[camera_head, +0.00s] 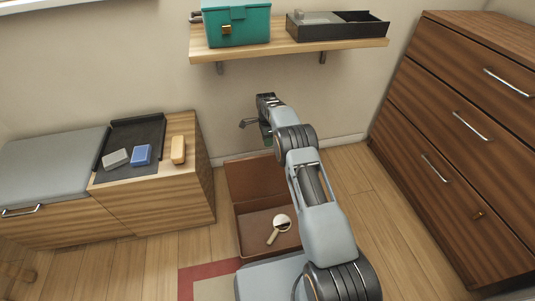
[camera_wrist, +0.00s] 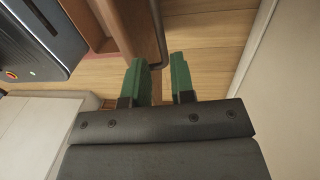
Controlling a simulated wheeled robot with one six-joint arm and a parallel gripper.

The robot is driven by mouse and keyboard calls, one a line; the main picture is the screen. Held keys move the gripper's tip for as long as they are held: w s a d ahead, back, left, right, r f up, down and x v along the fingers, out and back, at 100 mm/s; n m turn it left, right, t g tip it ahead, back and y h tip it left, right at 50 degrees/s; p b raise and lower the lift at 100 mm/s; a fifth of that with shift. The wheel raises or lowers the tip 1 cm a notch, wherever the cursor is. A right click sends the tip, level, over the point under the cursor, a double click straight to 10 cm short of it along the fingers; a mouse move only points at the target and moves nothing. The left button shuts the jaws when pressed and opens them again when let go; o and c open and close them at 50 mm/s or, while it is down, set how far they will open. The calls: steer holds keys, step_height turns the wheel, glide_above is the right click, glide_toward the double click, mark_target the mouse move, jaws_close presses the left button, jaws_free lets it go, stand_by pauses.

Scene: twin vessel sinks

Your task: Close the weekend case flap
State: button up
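The weekend case (camera_head: 243,222) is a brown open box on the floor, partly hidden by my arm. Its brown flap (camera_head: 252,180) is open, raised at the side toward the wall. My gripper (camera_head: 266,138) is above and beyond the flap, near the wall, and partly hidden by my wrist. In the wrist view, my gripper (camera_wrist: 162,82) has two green fingers apart with nothing between them. A brown panel (camera_wrist: 132,25), which looks like the flap, is just ahead of the fingers; I cannot tell if they touch it.
A round-headed, handled item (camera_head: 280,226) lies in the case. A wooden cabinet (camera_head: 150,205) with a dark tray (camera_head: 130,135) stands left, a brown drawer chest (camera_head: 450,130) right. A wall shelf (camera_head: 290,48) hangs above. Floor is free between the case and chest.

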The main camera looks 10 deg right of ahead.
steer(key=shift+s+f+b, duration=0.25)
steer(key=shift+f+b, duration=0.15)
steer(key=shift+f, duration=1.15)
steer(key=shift+s+f+b, duration=0.2)
steer(key=shift+f+b, duration=0.2)
steer(key=shift+f, duration=1.1)
jaws_close()
steer(key=shift+a, duration=0.1)
